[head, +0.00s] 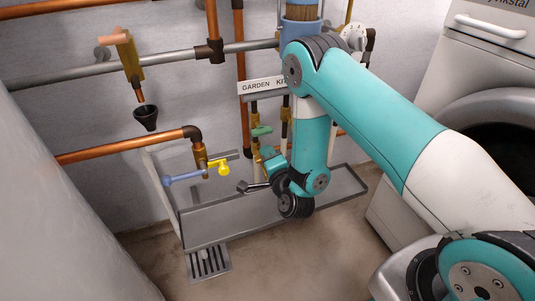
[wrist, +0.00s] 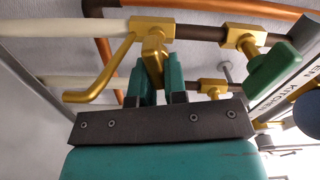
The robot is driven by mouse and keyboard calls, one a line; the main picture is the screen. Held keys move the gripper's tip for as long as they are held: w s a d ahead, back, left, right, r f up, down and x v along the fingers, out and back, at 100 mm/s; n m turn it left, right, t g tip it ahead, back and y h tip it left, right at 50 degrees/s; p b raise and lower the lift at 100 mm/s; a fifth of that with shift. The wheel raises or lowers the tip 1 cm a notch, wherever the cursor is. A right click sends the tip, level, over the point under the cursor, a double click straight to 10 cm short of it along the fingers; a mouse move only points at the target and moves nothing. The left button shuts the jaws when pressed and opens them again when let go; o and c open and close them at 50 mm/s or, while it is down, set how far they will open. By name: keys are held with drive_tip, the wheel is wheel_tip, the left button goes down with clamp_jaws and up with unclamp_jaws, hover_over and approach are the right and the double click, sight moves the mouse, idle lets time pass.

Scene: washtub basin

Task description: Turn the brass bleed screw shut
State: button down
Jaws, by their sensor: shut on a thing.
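In the wrist view, my gripper (wrist: 156,72) has its two green fingers closed on a small brass piece, which I take to be the brass bleed screw (wrist: 153,44). The screw sits on a brass fitting (wrist: 152,25) on the pipe, and a bent brass spout (wrist: 98,86) comes off its left side. The fingers hide the screw's lower part, so its turn cannot be read. In the head view, my gripper (head: 269,160) is at the brass fittings below the label plate; the screw is too small and covered to make out there.
A green-handled valve (wrist: 272,70) stands right of the screw in the wrist view, close to my fingers. In the head view are a blue-and-yellow tap (head: 200,174), a black funnel (head: 146,117), a grey trough (head: 215,222) below, a floor drain (head: 208,262) and a washing machine (head: 480,70) at right.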

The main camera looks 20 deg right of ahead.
drive_tip(key=shift+s+f+m, duration=0.1)
drive_tip(key=shift+f+m, duration=0.15)
drive_tip(key=shift+m, duration=1.05)
drive_tip(key=c, duration=1.2)
unclamp_jaws()
drive_tip(key=shift+o, duration=0.2)
